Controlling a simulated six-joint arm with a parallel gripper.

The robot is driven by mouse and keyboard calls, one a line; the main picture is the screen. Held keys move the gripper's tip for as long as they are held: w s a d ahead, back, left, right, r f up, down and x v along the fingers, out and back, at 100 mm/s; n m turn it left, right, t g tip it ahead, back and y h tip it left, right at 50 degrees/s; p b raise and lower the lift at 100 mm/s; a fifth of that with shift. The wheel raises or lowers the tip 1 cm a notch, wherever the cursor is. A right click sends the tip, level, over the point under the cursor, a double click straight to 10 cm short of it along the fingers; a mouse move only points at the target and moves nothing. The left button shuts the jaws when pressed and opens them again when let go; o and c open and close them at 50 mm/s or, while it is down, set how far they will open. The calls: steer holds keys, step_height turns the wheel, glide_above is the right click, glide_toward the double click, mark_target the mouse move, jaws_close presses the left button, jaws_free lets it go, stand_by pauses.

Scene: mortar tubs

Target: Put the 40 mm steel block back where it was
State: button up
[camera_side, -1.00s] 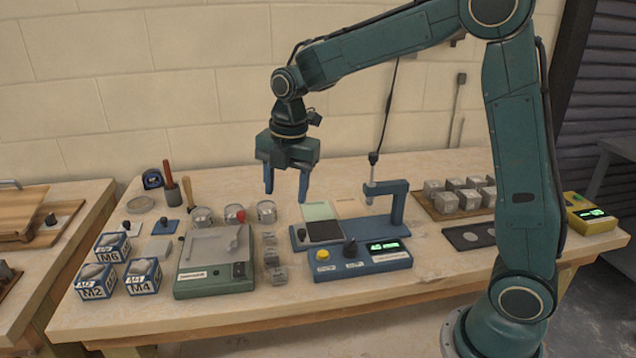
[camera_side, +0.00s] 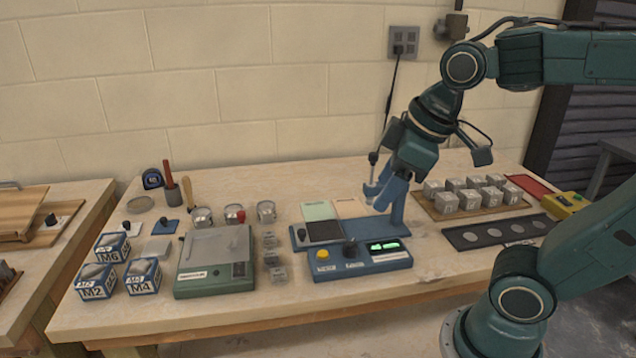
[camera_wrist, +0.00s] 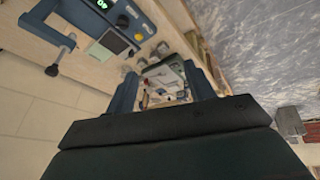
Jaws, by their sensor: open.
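Several small grey metal-looking blocks (camera_side: 271,258) stand in a column just right of the green scale in the side view. I cannot tell which, if any, is the 40 mm one. My gripper (camera_side: 378,194) is open, tilted, in front of the upright of the blue tester (camera_side: 362,262) and hiding part of it. I see nothing held between its fingers. In the wrist view, the open fingers (camera_wrist: 162,88) frame distant bench items.
The green scale (camera_side: 190,287) and the M2, M4 and M6 boxes (camera_side: 143,277) stand at left. Several grey cubes (camera_side: 446,201) fill a wooden board at right, behind a dark strip (camera_side: 462,240) with round discs. A yellow device (camera_side: 562,205) and red mat (camera_side: 528,183) lie at far right.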

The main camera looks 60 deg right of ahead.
steer(key=s+m, duration=0.2)
steer(key=s+f+m, duration=0.1)
steer(key=s+m, duration=0.1)
steer(key=shift+s+f+t, duration=0.15)
steer(key=shift+t, duration=0.25)
stand_by(1.0)
